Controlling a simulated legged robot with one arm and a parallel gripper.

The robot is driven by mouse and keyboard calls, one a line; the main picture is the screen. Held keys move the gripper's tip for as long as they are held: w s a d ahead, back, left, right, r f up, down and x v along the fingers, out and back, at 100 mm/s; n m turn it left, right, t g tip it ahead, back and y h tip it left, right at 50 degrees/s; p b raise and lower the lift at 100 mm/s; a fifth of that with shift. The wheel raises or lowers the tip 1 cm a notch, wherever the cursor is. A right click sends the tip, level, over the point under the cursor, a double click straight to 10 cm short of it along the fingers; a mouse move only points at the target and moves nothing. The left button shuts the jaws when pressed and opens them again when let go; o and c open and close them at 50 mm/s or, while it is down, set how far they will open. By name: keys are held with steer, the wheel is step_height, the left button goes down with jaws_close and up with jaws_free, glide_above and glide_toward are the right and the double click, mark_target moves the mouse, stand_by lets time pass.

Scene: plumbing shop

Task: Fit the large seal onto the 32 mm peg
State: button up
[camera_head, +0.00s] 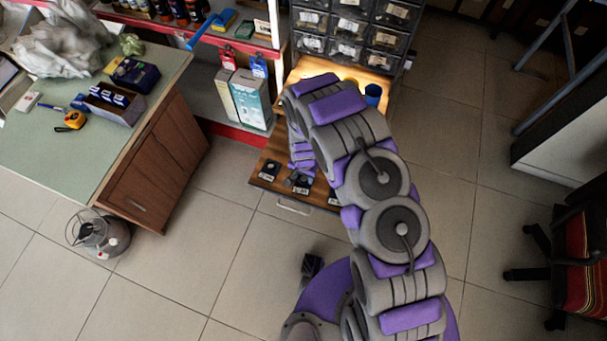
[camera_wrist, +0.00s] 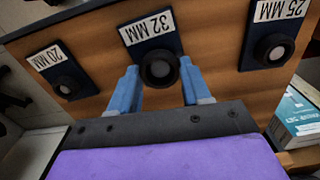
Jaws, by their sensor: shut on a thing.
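In the wrist view my gripper (camera_wrist: 158,68) has its two blue fingers on either side of a thick black ring, the large seal (camera_wrist: 145,72), and is shut on it. The seal is directly in front of the dark plate labelled 32 MM (camera_wrist: 147,27), over its middle. The 32 mm peg is hidden by the seal, so I cannot tell whether the seal is around it or only in front of it. In the head view my arm hides most of the gripper and the seal.
The 20 MM plate (camera_wrist: 58,65) is left and the 25 MM plate (camera_wrist: 263,35) right, each bearing a dark round fitting. They share a wooden board (camera_head: 262,181). A white-and-teal box (camera_wrist: 300,117) stands close at right. A blue cup (camera_head: 373,94) stands behind my arm.

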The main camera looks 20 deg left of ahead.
steer(key=shift+f, duration=0.4)
steer(key=o, duration=0.7)
steer(key=shift+r+p, duration=2.35)
steer(key=shift+r, duration=3.15)
